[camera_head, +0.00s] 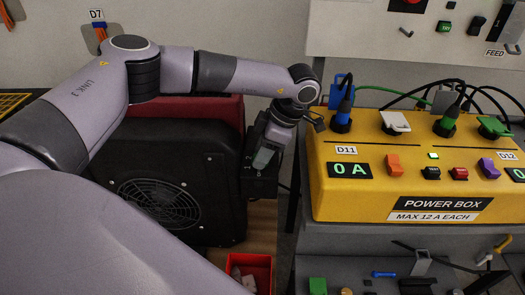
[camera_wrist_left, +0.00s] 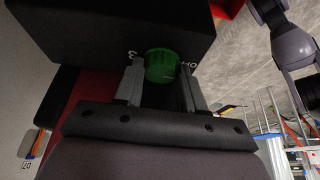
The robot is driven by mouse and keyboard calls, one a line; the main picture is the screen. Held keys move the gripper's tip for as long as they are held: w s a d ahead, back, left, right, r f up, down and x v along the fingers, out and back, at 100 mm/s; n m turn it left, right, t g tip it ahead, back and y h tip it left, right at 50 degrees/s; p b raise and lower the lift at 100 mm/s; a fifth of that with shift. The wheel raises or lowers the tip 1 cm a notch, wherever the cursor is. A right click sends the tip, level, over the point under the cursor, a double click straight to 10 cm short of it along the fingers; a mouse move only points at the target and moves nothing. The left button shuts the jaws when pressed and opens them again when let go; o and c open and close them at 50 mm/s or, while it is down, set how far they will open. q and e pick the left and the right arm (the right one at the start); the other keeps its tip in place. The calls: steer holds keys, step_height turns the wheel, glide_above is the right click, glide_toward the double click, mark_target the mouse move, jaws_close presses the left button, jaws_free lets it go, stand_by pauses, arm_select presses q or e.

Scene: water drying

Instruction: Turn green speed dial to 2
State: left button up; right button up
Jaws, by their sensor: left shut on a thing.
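The green speed dial (camera_wrist_left: 161,64) shows in the left wrist view on the face of a black housing (camera_wrist_left: 120,28). My left gripper (camera_wrist_left: 160,74) is shut on it, with one grey finger on each side. A white mark that reads like OFF is right of the dial, and a partly covered white digit is at its left. The dial's pointer cannot be made out. In the head view my left gripper (camera_head: 262,157) reaches down at the right side of the black fan unit (camera_head: 165,185), and the dial is hidden there. My right gripper is in neither view.
A yellow power box (camera_head: 400,190) with plugs and cables stands right of the fan unit; its left display reads 0 A. A red bin (camera_head: 250,268) is below the gripper. A grey shelf (camera_head: 350,245) with small parts lies under the power box.

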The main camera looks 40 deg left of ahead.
arm_select(q)
steer(key=shift+m, duration=0.3)
steer(key=m+t, duration=0.2)
steer(key=m, duration=0.3)
steer(key=shift+s+m, duration=0.15)
steer(key=shift+m, duration=0.25)
steer(key=m+t, duration=0.1)
steer(key=m, duration=0.2)
steer(key=m+t, duration=0.1)
steer(key=m, duration=0.1)
steer(key=shift+s+m+t+b, duration=0.1)
steer(key=shift+m+t+b, duration=0.2)
steer(key=shift+m+b, duration=0.1)
steer(key=shift+m, duration=0.3)
steer(key=o, duration=1.1)
steer(key=shift+c, duration=0.2)
steer(key=v, duration=0.7)
steer(key=shift+s+r, duration=0.1)
